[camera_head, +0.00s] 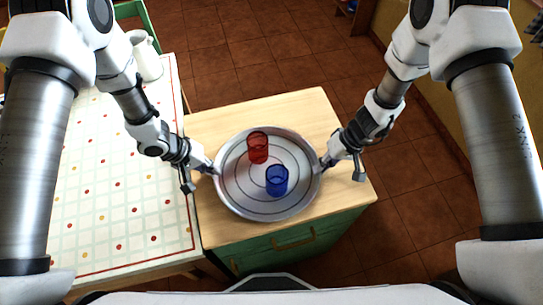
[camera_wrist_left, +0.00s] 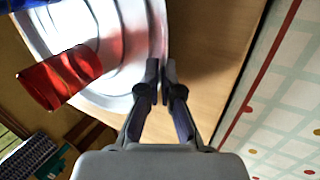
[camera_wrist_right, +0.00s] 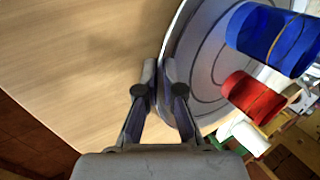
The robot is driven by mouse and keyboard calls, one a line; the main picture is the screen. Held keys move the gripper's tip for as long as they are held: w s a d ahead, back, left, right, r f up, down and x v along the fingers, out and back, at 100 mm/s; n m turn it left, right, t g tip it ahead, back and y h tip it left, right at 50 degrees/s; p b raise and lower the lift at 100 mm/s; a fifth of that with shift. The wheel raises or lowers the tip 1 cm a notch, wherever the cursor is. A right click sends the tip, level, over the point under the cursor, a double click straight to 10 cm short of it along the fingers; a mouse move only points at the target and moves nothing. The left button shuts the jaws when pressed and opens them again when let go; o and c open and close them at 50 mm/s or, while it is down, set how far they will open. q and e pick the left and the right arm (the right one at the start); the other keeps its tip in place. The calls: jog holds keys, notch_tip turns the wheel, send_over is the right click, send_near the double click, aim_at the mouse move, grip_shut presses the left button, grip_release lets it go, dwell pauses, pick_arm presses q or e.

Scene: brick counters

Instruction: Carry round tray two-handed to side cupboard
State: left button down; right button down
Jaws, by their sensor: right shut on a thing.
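The round metal tray (camera_head: 240,197) is over the wooden top of the green side cupboard (camera_head: 310,105); I cannot tell whether it touches the top. A red cup (camera_head: 258,148) and a blue cup (camera_head: 277,181) stand upright on it. My left gripper (camera_head: 211,168) is at the tray's left rim, its fingers closed on either side of the rim in the left wrist view (camera_wrist_left: 161,80). My right gripper (camera_head: 325,163) is shut on the opposite rim, also seen in the right wrist view (camera_wrist_right: 160,85).
A table with a checked, dotted cloth (camera_head: 120,190) adjoins the cupboard's left side. A white jug (camera_head: 146,58) stands at its far end, with a green chair (camera_head: 140,15) behind. Tiled floor (camera_head: 240,50) is open behind and right of the cupboard.

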pick_arm(q)
jog(key=shift+f+b, duration=0.4)
jog(key=shift+f, duration=0.3)
pick_arm(e)
jog(key=shift+d+f, duration=0.1)
jog(key=shift+f, duration=0.65)
pick_arm(q)
jog(key=c, duration=1.4)
grip_release()
jog(key=shift+r+p, duration=0.3)
pick_arm(e)
jog(key=c, duration=1.3)
grip_release()
jog(key=shift+r, duration=0.3)
jog(key=shift+c, duration=0.2)
pick_arm(q)
jog(key=shift+o, duration=0.4)
pick_arm(e)
jog(key=shift+s, duration=0.1)
jog(key=shift+r, duration=0.25)
pick_arm(q)
jog(key=v, duration=0.8)
pick_arm(e)
jog(key=v, duration=0.7)
jog(key=shift+d+r, duration=0.15)
jog(key=shift+r, duration=0.15)
